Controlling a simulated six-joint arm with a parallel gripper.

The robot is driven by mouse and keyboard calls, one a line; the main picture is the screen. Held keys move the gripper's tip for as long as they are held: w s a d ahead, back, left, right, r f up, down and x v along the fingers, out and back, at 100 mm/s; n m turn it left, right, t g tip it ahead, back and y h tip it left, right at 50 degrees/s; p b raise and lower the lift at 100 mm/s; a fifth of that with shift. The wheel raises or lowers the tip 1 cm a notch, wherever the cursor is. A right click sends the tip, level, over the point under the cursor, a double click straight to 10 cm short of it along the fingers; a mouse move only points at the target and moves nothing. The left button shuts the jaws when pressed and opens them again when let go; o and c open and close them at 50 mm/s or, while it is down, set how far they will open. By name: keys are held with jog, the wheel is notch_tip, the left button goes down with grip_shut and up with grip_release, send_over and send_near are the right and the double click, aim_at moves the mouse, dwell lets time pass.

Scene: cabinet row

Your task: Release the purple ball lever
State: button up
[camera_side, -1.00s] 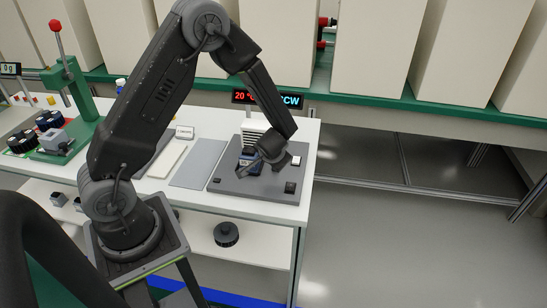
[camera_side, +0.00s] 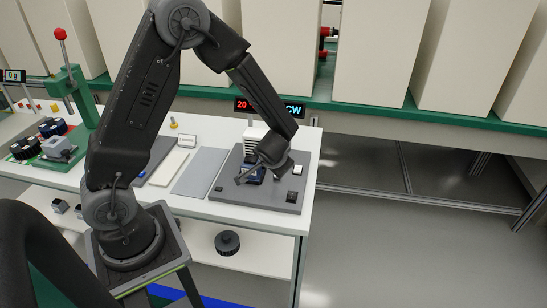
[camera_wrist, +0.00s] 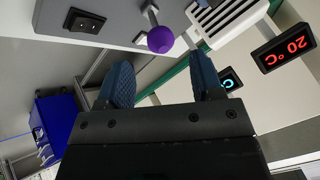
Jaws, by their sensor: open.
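The purple ball lever (camera_wrist: 160,39) shows in the wrist view as a purple ball on a short metal stem, just beyond my fingertips. The stem rises from a grey panel (camera_wrist: 55,15). My gripper (camera_wrist: 164,80) is open, with its two blue fingers apart and nothing between them. The ball appears ahead of the gap, nearer the right finger than the left. In the side view my gripper (camera_side: 252,178) is low over the grey panel (camera_side: 262,194) at the table's right end. My wrist hides the lever there.
A black rocker switch (camera_wrist: 85,21) and a white vented block (camera_wrist: 222,18) flank the lever. A display reading 20 °C (camera_wrist: 284,48) stands close behind. A white table (camera_side: 200,131) carries other equipment at the left. The floor to the right is clear.

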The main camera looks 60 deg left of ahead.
jog(key=v, duration=0.8)
jog(key=shift+s+d+r, duration=0.2)
jog(key=shift+d+r, duration=0.05)
jog(key=shift+d, duration=0.05)
